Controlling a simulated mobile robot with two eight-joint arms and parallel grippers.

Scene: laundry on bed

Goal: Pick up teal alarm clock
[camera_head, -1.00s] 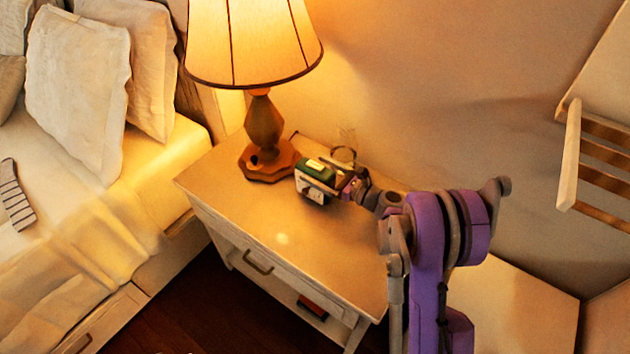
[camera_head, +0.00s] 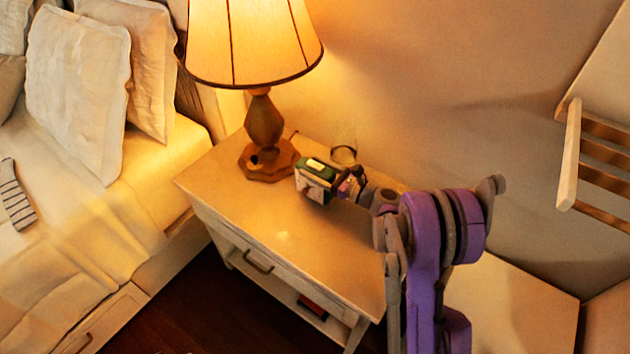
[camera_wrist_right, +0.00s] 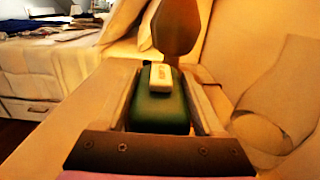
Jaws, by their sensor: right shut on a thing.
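The teal alarm clock (camera_head: 317,176) shows dark green with a pale top button and a light face. It is at the nightstand's back part, just right of the lamp base. My right gripper (camera_head: 336,184) is shut on it from the right. In the right wrist view the clock (camera_wrist_right: 160,108) sits between the two fingers of my right gripper (camera_wrist_right: 162,95), one along each side. Whether its underside touches the nightstand top (camera_head: 290,235) I cannot tell. My left gripper is not in view.
A lit lamp (camera_head: 264,125) stands beside the clock on the left. A clear glass (camera_head: 344,150) stands just behind my right gripper; it also shows in the wrist view (camera_wrist_right: 265,130). The nightstand's front is clear. A bed (camera_head: 90,230) is at left.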

